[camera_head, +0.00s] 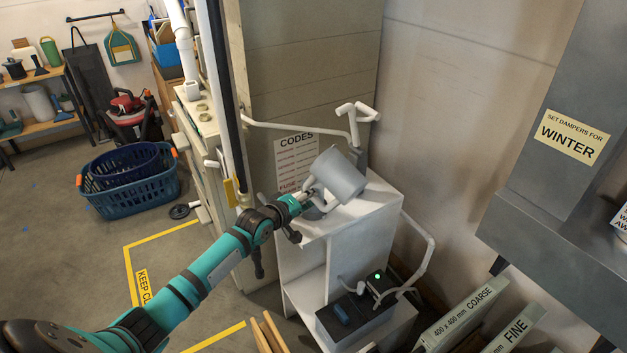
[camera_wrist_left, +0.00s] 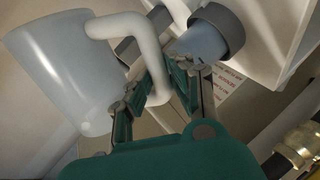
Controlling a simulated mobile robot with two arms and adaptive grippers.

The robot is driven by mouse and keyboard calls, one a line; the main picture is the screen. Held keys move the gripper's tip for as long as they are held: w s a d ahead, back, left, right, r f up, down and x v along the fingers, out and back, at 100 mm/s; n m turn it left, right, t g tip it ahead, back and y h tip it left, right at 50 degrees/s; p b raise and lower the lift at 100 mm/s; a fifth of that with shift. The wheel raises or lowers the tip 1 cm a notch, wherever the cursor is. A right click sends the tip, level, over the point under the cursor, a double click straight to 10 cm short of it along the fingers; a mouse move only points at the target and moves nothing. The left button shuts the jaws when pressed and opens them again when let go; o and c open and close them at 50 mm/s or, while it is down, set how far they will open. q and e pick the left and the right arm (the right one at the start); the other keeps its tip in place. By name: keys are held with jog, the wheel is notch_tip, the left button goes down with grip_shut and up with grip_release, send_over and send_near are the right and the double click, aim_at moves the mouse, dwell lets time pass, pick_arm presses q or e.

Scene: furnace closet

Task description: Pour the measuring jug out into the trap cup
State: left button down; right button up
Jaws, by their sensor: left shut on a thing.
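The measuring jug (camera_head: 339,174) is a pale grey, translucent vessel with a white handle. It is tilted above the white cabinet top in the head view and fills the upper left of the left wrist view (camera_wrist_left: 62,75). My left gripper (camera_head: 306,197) is shut on the jug's handle; its fingers (camera_wrist_left: 160,90) close around the handle's lower part. A short grey cup with a dark collar (camera_wrist_left: 228,28), apparently the trap cup, stands at the white unit beside the handle. In the head view the jug and gripper mostly hide it. No liquid stream is visible. My right gripper is not in view.
The white cabinet (camera_head: 372,213) has white pipes (camera_head: 355,118) behind it and a black pump box with a green light (camera_head: 352,312) low down. A grey duct (camera_head: 560,180) hangs at the right. A blue basket (camera_head: 130,190) stands on the floor at left.

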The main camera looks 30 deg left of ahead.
pick_arm(q)
jog(key=shift+w+a+r+m+t+y+p, duration=0.15)
jog(key=shift+a+r+m+t+y+p, duration=0.25)
jog(key=shift+a+r+m+y+p, duration=0.5)
jog(key=shift+f+m, duration=0.15)
jog(key=shift+m, duration=0.65)
jog(key=f+m+b, duration=0.1)
jog(key=d+f+m+t+b, duration=0.1)
jog(key=m+b, duration=0.1)
jog(key=f+m+b, duration=0.1)
jog(key=f, duration=0.1)
jog(key=shift+d+f+t+y, duration=0.1)
jog(key=shift+d+t+y, duration=0.25)
jog(key=shift+t+y, duration=0.05)
jog(key=shift+s+d+f+m+b, duration=0.15)
jog(key=shift+s+d+m+b, duration=0.05)
jog(key=shift+m+b, duration=0.45)
jog(key=shift+s+d+r+m+t, duration=0.15)
jog(key=shift+d+r+m+t, duration=0.45)
jog(key=shift+m, duration=0.55)
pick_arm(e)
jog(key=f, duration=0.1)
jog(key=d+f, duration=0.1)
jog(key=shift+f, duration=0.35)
